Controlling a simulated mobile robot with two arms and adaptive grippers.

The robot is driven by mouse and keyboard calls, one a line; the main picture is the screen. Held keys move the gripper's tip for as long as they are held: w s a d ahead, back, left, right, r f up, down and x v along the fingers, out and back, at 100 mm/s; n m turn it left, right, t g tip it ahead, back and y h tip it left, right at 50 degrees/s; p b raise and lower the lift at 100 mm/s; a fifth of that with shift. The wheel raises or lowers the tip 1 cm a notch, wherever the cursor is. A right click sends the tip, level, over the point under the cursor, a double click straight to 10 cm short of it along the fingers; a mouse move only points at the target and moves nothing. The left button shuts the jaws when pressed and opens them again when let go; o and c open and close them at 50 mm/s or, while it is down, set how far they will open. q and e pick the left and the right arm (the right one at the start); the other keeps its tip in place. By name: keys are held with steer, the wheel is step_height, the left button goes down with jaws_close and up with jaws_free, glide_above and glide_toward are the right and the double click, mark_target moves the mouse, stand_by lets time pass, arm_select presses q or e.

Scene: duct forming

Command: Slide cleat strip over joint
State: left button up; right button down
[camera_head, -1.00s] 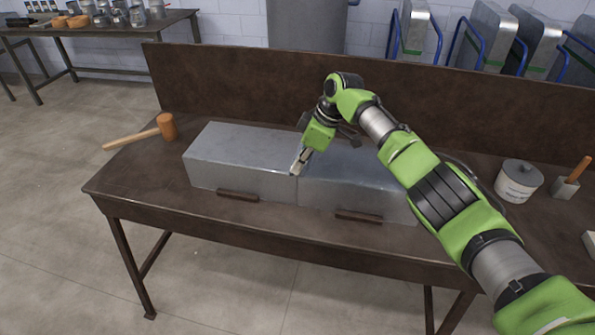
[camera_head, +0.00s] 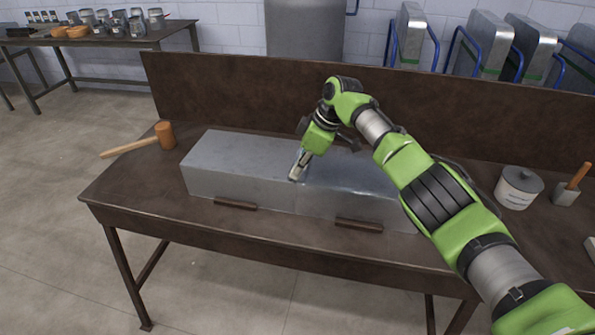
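Two grey sheet-metal duct sections lie end to end on the brown workbench (camera_head: 130,185). The left duct section (camera_head: 235,165) and the right duct section (camera_head: 345,190) meet at a thin vertical seam, the joint (camera_head: 296,198). My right gripper (camera_head: 296,177) points down at the top front edge of the ducts, right at the joint. Its fingertips look close together. The cleat strip cannot be made out; the gripper hides the top of the joint, and I cannot tell whether a thin strip is between the fingers. My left gripper is out of view.
Two dark bars (camera_head: 236,204) (camera_head: 358,224) sit at the ducts' front base. A mallet (camera_head: 163,135) lies at the bench's left. A lidded pot (camera_head: 519,187) and a wooden-handled tool (camera_head: 570,187) stand at the right. A raised back panel (camera_head: 230,95) bounds the bench.

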steer(key=c, duration=2.2)
jaws_free()
steer(key=shift+r, duration=0.15)
